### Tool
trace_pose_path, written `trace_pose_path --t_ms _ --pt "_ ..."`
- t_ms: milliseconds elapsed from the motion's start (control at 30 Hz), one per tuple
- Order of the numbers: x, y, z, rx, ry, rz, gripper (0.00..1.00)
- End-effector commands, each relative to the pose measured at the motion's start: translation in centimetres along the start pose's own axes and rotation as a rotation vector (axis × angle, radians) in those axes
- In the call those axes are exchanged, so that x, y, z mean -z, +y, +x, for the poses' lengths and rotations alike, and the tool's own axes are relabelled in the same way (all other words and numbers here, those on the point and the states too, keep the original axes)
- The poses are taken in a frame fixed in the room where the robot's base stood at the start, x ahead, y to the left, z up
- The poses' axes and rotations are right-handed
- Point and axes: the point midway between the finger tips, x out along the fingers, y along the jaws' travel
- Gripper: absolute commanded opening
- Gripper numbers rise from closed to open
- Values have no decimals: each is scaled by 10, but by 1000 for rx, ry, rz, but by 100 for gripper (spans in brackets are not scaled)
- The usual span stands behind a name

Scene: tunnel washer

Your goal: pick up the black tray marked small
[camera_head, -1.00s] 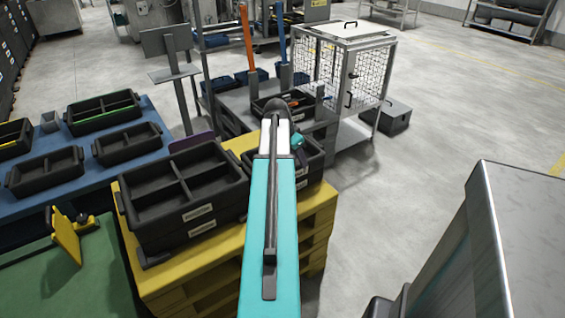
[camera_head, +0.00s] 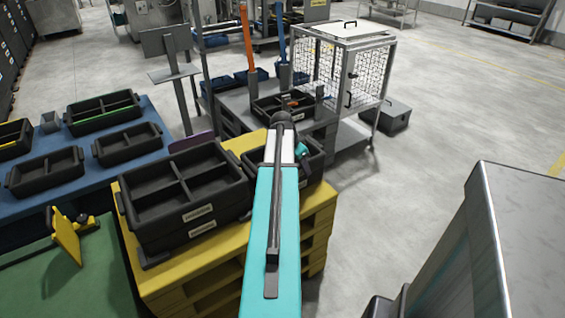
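Several black trays are in view, and their labels are too small to read, so I cannot tell which is marked small. Two stacked black trays (camera_head: 190,197) with divided compartments and pale labels sit on the yellow pallet (camera_head: 205,268). Another black tray (camera_head: 312,172) sits to their right, partly hidden behind my teal arm. A labelled black tray (camera_head: 268,108) with an orange item lies on the cart behind. My arm reaches forward over the pallet. My gripper fingers do not show; the arm covers that area. A small teal piece shows beside the arm, over the right tray.
A blue table (camera_head: 90,198) at left holds several black trays. A green surface (camera_head: 30,280) with a yellow bracket (camera_head: 66,235) is at front left. A wire cage (camera_head: 345,70) stands behind, and a metal cabinet (camera_head: 510,240) at front right.

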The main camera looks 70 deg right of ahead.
Motion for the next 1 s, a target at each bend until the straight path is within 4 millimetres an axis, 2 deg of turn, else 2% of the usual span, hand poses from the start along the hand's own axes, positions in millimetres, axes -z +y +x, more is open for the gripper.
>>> trace_pose_path --t_ms 400,433,667,1000 --pt "0 0 -1 0 0 -1 39" --pt "0 0 -1 0 0 -1 37" --pt "0 0 -1 0 0 -1 0" --pt "0 -1 -2 1 1 -1 0"
